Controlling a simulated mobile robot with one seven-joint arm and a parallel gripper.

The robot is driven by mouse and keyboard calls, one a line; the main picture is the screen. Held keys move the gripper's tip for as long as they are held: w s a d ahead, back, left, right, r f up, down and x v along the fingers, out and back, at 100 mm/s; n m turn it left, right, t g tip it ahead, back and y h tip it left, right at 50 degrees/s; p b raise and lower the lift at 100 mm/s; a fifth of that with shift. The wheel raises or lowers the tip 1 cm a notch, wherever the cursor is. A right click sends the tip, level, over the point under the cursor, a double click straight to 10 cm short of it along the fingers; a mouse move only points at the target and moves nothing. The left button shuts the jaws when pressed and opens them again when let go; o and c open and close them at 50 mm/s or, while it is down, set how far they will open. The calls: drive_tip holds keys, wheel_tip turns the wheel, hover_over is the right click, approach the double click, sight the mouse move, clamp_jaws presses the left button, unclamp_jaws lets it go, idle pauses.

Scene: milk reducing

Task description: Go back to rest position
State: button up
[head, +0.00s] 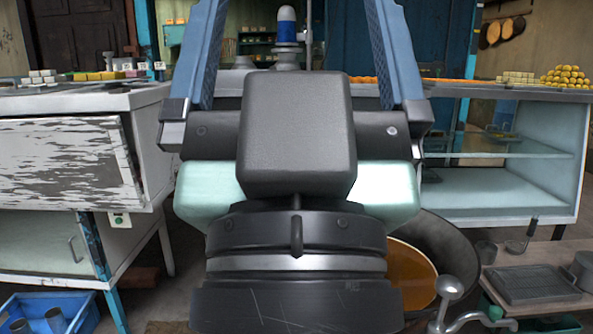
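My gripper (296,20) fills the middle of the head view, seen from behind and pointing away. Its two blue fingers stand wide apart and run past the top edge, so their tips are cut off. Nothing shows held between them. A wide dark pan (455,262) with orange-brown liquid (412,275) sits low behind the gripper's right side, partly hidden by it. A metal ladle-like tool (450,288) shows in front of the pan.
A white worn counter (60,160) stands on the left, with a blue crate (45,312) below. A glass-fronted display counter (500,195) stands on the right, with sweets (566,77) on top. A low table (535,262) holds a dark tray (530,285) at lower right.

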wheel_tip(320, 180, up, 32)
drive_tip(key=p, duration=2.9)
drive_tip(key=shift+f, duration=0.15)
